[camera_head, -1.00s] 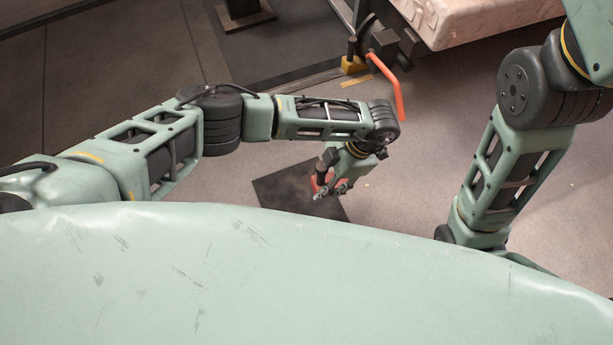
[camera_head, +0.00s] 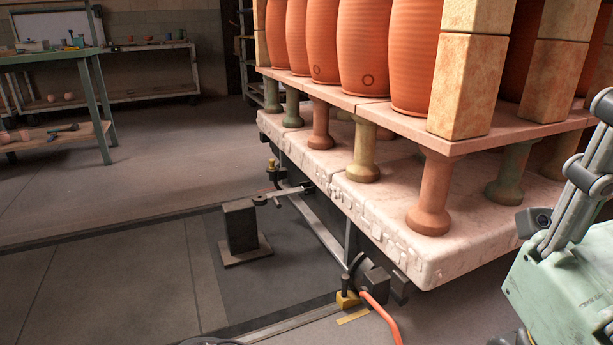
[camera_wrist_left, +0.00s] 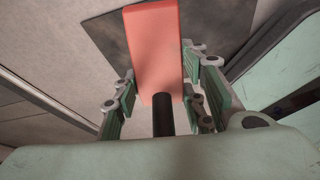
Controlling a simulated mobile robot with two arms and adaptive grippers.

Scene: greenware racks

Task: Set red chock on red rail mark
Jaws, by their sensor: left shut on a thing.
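In the left wrist view the red chock (camera_wrist_left: 155,50) is a flat red block with a black upright post (camera_wrist_left: 163,115). My left gripper (camera_wrist_left: 165,100) is shut on it, with the fingers on both sides of the post. A dark plate (camera_wrist_left: 105,32) lies on the floor beyond the chock. How far the chock is above the floor cannot be told. My left gripper is outside the head view. I see no red rail mark.
A kiln cart (camera_head: 400,225) carrying tall orange vases (camera_head: 362,50) stands over a rail (camera_head: 290,322). A yellow chock (camera_head: 347,300) sits by a yellow mark (camera_head: 353,316) near an orange-red bar (camera_head: 382,318). A dark post (camera_head: 240,228) stands left. The left floor is open.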

